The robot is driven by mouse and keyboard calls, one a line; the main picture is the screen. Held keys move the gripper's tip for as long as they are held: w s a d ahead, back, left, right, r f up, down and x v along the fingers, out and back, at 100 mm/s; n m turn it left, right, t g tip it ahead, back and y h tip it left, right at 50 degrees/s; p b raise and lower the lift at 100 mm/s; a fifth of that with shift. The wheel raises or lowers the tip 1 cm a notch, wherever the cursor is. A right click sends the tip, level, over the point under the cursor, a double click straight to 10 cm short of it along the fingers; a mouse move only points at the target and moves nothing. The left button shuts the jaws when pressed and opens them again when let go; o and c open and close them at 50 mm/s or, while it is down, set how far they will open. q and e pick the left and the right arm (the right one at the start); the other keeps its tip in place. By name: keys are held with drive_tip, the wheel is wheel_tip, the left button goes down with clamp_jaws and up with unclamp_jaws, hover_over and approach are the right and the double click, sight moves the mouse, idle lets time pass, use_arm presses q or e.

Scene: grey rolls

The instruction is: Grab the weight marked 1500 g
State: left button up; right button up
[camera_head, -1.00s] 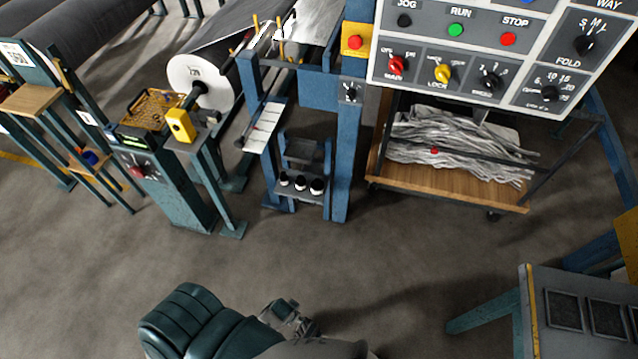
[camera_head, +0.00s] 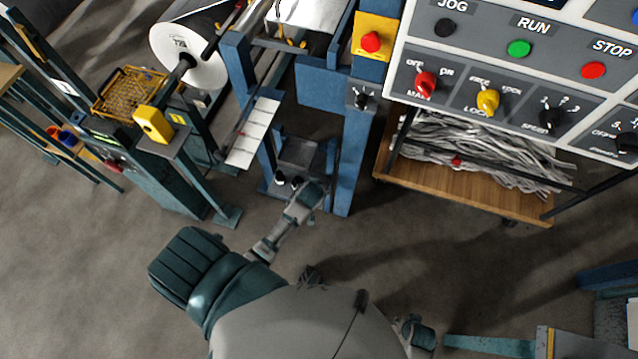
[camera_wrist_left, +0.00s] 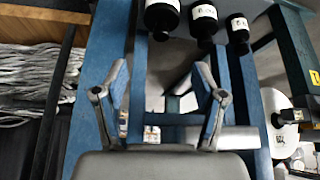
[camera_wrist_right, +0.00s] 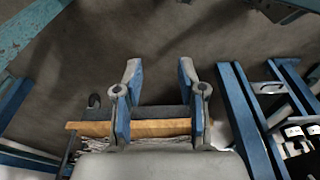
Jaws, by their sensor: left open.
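Several black weights with white labels or tops stand on a low shelf (camera_head: 277,192) of the blue frame. In the head view the left weight (camera_head: 280,180) and the middle weight (camera_head: 296,181) show; my left gripper (camera_head: 314,190) covers the right one. In the left wrist view the largest weight (camera_wrist_left: 162,17), middle weight (camera_wrist_left: 203,22) and smallest weight (camera_wrist_left: 238,30) hang at the top edge, partly cut off. Their label numbers are too small to read. My left gripper (camera_wrist_left: 162,75) is open and empty, its fingers apart from the weights. My right gripper (camera_wrist_right: 160,65) is open and empty, away from them.
Blue posts (camera_head: 353,165) flank the shelf closely. A grey tray (camera_head: 299,151) lies above the weights. A wooden cart (camera_head: 460,190) with grey strips stands right, below the control panel (camera_head: 500,75).

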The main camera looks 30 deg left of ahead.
use_arm(q)
drive_tip(key=b+x, duration=0.2)
drive_tip(key=x, duration=0.3)
drive_tip(key=b+x, duration=0.1)
drive_tip(key=x, duration=0.5)
drive_tip(key=shift+s+a+f+b, duration=0.15)
drive_tip(key=shift+a+b, duration=0.1)
drive_tip(key=shift+b, duration=0.1)
use_arm(e)
wheel_tip(320, 180, up, 11)
use_arm(q)
drive_tip(key=shift+f, duration=0.3)
drive_tip(key=b+x, duration=0.1)
drive_tip(key=x, duration=0.2)
drive_tip(key=b+x, duration=0.1)
drive_tip(key=shift+d+f+b, duration=0.25)
drive_tip(key=shift+b, duration=0.05)
drive_tip(key=shift+a, duration=0.1)
drive_tip(key=c, duration=1.2)
drive_tip(key=shift+w+r, duration=0.15)
drive_tip(key=shift+w, duration=0.1)
clamp_jaws()
use_arm(e)
drive_tip(key=w+a+r+t+y, duration=0.1)
drive_tip(key=w+a+r+t, duration=0.1)
drive_tip(key=w+t, duration=0.2)
drive_tip(key=w, duration=0.3)
drive_tip(key=shift+w+a+t, duration=0.3)
drive_tip(key=shift+t, duration=0.1)
